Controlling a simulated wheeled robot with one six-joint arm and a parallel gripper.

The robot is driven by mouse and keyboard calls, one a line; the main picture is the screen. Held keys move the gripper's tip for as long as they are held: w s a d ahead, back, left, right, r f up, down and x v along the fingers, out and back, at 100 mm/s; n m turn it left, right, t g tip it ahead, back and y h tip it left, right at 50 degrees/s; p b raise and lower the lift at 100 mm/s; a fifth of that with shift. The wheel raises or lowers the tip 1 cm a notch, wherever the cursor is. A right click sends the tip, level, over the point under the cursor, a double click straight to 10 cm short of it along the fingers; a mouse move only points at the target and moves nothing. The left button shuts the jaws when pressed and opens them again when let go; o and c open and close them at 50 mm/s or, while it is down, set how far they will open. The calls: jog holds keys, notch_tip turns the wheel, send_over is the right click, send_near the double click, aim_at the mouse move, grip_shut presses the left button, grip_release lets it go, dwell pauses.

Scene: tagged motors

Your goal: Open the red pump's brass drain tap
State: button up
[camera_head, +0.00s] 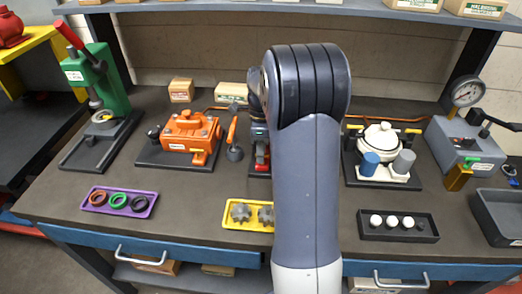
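A red part (262,158), which may belong to the red pump, shows in a narrow strip at the left edge of my arm. It sits low over a dark base plate, and my arm (308,190) covers the rest of it. I cannot make out a brass drain tap on it. My gripper is hidden behind my arm. Only a dark part (257,100), probably of my wrist, shows beside the arm above the red part. Whether the gripper touches anything cannot be seen.
Left stand an orange pump (185,130) and a green press (100,85). Right stand a cream-domed unit (380,139) and a grey gauge box (462,140). A purple tray (95,208), yellow tray (232,222) and black tray (372,234) lie along the front. A shelf (400,12) hangs above.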

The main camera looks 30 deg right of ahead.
jog(key=shift+c, duration=0.4)
grip_shut()
jog(key=shift+n, duration=0.3)
jog(key=n+p, duration=0.1)
jog(key=n, duration=0.1)
jog(key=shift+a+r+n+h, duration=0.1)
jog(key=shift+n+h, duration=0.2)
jog(key=shift+n, duration=0.1)
jog(key=n+p, duration=0.1)
jog(key=n, duration=0.3)
jog(key=shift+s+a+n+h, duration=0.1)
jog(key=shift+n+h, duration=0.2)
jog(key=shift+h, duration=0.1)
jog(key=n+h, duration=0.1)
jog(key=n, duration=0.4)
jog(key=shift+s, duration=0.15)
jog(key=shift+s+n+t+h, duration=0.1)
jog(key=shift+n+t+h, duration=0.2)
jog(key=shift+n, duration=2.1)
